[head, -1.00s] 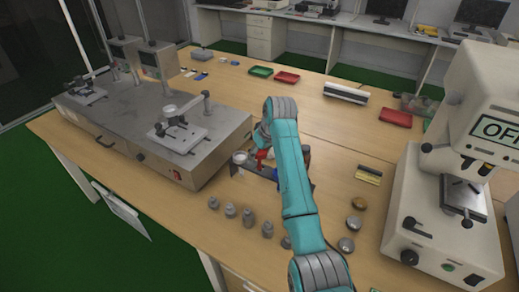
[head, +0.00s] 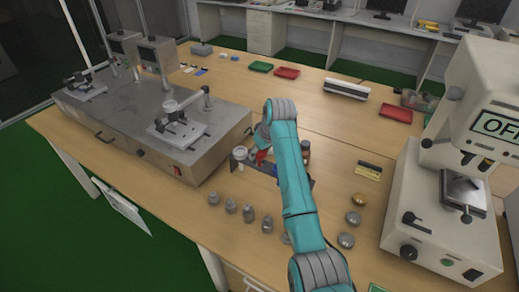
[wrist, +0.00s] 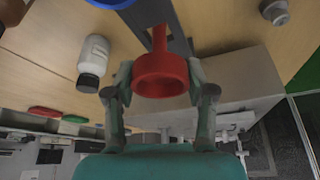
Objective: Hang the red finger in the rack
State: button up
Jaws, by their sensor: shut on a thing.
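The red finger (wrist: 162,75) is a red ring with a stem. My gripper (wrist: 161,88) is shut on its ring, with one finger on each side in the wrist view. The stem points away from my gripper over the dark grey rack (wrist: 178,38); I cannot tell whether it touches the rack. In the head view the red finger (head: 262,156) shows as a small red patch at the rack (head: 266,168), left of my arm. My arm hides part of the rack and most of my gripper there. A blue ring (wrist: 108,2) is cut off at the top of the wrist view.
A white bottle with a dark cap (wrist: 94,60) stands near the rack. Several grey weights (head: 248,213) stand in front of it. A grey metal bench unit (head: 150,125) is at the left, and a white instrument (head: 445,200) at the right.

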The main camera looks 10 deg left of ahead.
jog(key=shift+f, duration=0.95)
jog(key=shift+f, duration=0.2)
jog(key=shift+f, duration=0.45)
jog(key=o, duration=1.6)
jog(key=shift+r, duration=0.1)
jog(key=shift+v, duration=3.45)
